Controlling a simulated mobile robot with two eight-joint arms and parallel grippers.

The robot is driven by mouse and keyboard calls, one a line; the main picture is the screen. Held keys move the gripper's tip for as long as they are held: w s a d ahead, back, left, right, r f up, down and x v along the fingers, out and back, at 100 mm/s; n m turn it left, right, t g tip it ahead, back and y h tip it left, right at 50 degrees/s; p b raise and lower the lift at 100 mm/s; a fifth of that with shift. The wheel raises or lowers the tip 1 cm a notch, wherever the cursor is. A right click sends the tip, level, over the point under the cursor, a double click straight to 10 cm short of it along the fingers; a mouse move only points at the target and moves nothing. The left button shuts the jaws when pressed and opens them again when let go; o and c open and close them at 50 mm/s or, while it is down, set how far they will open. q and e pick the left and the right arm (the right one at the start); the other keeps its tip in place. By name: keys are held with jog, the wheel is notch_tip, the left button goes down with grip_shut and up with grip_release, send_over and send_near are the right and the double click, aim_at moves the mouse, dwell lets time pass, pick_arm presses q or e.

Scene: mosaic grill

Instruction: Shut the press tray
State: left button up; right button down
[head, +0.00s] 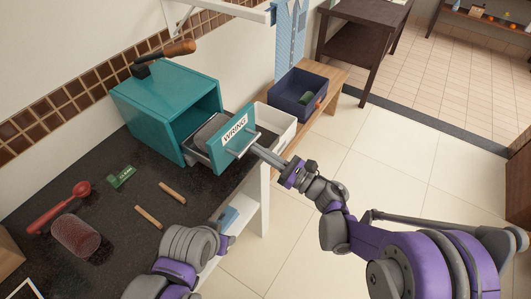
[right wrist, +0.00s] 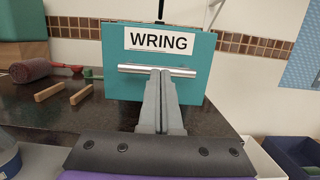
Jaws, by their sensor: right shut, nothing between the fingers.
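The teal press box (head: 165,100) stands on the dark counter with its front open. Its press tray (head: 203,147) is pulled partly out, with a grey lump inside. The tray's teal front (head: 222,148) bears a "WRING" label and a metal bar handle; it also shows upright in the right wrist view (right wrist: 118,88). My right gripper (head: 254,148) is shut and empty, its fingertips at the middle of the handle (right wrist: 184,72); I cannot tell if they touch it. My left arm is low in the head view; its gripper (head: 226,241) is mostly hidden.
A white bin (head: 286,136) and a dark blue bin (head: 281,94) stand right of the tray. Two wooden sticks (head: 172,193), a green block (head: 122,177), a red ladle (head: 80,189) and a reddish mesh cylinder (head: 76,236) lie on the counter to the left.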

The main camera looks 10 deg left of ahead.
jog(key=x, duration=0.4)
jog(key=f+x, duration=0.1)
jog(key=x, duration=0.3)
jog(key=f+x, duration=0.1)
jog(key=x, duration=0.3)
jog(key=shift+a+f+b, duration=0.2)
jog(key=shift+b, duration=0.2)
jog(key=shift+w+a, duration=0.1)
jog(key=shift+a, duration=0.05)
jog(key=shift+r, duration=0.2)
